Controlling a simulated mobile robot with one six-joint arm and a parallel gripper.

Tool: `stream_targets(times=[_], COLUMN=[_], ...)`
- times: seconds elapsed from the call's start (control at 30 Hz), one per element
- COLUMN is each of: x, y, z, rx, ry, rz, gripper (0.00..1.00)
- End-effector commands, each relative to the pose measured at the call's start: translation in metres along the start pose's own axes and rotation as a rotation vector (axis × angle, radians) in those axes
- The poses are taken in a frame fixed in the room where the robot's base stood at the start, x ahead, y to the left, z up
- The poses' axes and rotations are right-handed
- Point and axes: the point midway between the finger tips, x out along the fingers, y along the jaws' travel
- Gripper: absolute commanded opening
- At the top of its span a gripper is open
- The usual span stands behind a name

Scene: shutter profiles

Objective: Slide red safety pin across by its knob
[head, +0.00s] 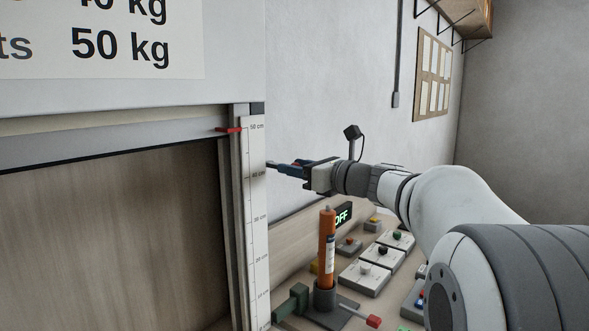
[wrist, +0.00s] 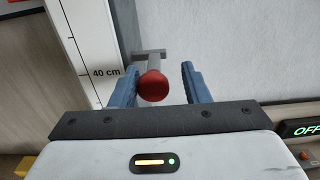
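The red safety pin's round knob (wrist: 153,86) shows in the wrist view, on a grey shaft (wrist: 153,62) with a small grey crosspiece behind it. The knob sits between the two blue fingers of my gripper (wrist: 160,84). The left finger is very close to the knob; I cannot tell if they touch. A clear gap separates the knob from the right finger, so the gripper is open. In the head view my gripper (head: 280,166) is beside the white scale post, level with about the 40 cm mark, and the pin is hidden there.
The scale post (head: 255,215) stands close left of my fingers. A red pointer (head: 228,130) is near 50 cm, beside the shutter's lower edge (head: 100,150). Below stand an orange cylinder (head: 327,245), a red-ended lever (head: 372,320), button boxes (head: 365,277) and a green "OFF" display (head: 342,216).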

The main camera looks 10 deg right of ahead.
Motion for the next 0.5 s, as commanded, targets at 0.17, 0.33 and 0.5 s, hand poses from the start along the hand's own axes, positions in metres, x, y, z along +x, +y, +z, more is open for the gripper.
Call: stream_targets(times=[0.17,0.33,0.5], x=[0.002,-0.001,-0.024], y=[0.002,0.002,0.002], z=[-0.002,-0.002,-0.002], rx=[0.001,0.001,0.0], ry=[0.002,0.002,0.003], rz=[0.005,0.005,0.003], gripper=[0.47,0.47,0.47])
